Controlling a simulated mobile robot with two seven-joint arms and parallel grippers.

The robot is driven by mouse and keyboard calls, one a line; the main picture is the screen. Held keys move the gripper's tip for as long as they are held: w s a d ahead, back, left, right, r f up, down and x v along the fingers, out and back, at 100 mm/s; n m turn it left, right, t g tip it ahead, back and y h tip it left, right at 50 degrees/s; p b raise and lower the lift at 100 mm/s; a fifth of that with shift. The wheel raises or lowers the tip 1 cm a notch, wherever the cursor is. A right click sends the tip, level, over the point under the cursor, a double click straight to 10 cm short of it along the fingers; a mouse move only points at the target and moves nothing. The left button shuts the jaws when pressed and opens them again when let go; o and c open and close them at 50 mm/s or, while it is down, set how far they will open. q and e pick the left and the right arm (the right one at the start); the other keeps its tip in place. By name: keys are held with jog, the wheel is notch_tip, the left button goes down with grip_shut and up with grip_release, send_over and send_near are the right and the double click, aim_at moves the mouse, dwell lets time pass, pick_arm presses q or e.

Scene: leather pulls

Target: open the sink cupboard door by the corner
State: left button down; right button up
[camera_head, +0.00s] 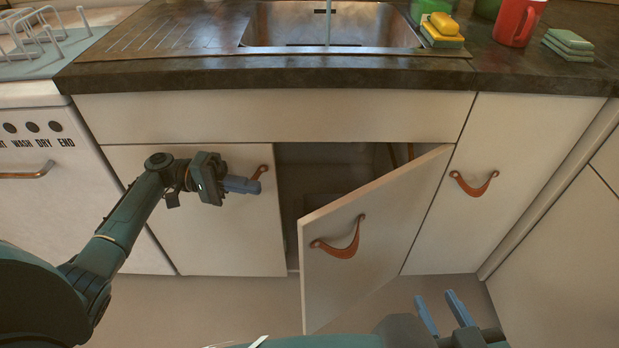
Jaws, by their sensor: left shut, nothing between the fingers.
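The sink cupboard door by the corner (375,225) stands partly open, swung out from its left edge with its hinge side at the right. Its curved leather pull (340,242) is orange-brown and free of any gripper. A dark gap into the cupboard (315,175) shows to its left. My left gripper (250,186) is shut and empty, in front of the closed left sink door (205,235), close to that door's pull (259,171); I cannot tell if they touch. My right gripper (442,302) is open and empty, low in front of the open door and to its right.
A closed narrow door (468,205) with a leather pull is at the right. A white appliance (60,190) is at the left. The dark worktop (270,75) above holds the sink (335,25), sponges (440,30) and a red mug (517,20). Bare floor lies below.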

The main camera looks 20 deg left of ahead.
pick_arm(q)
jog(key=s+d+p, duration=0.1)
jog(key=d, duration=1.2)
jog(key=shift+s+d, duration=0.2)
jog(key=shift+s, duration=0.1)
pick_arm(e)
jog(key=shift+s+g, duration=0.3)
jog(key=shift+r, duration=0.2)
